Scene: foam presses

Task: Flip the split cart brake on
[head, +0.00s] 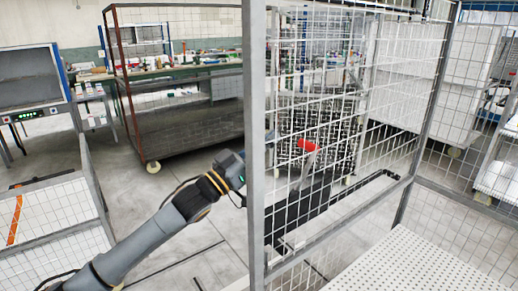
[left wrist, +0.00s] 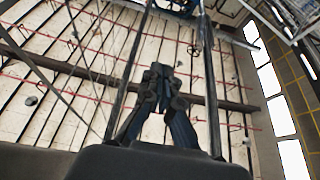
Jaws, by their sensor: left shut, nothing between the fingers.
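A mesh-sided cart with grey posts (head: 255,120) fills the middle and right of the head view. Through its mesh I see a red-ended grey lever (head: 307,146) standing tilted above a black bar. I cannot tell for certain that this is the brake. My left arm reaches in from the lower left, and its wrist is just left of the near grey post. The post partly hides the gripper there. In the left wrist view my left gripper (left wrist: 160,72) is shut and empty, with the ceiling behind its fingers. My right gripper is not in view.
A dark red-framed mesh cart (head: 180,110) stands behind my left arm. A white perforated surface (head: 410,265) is at the lower right. Open floor (head: 150,200) lies between the left mesh cart and my arm.

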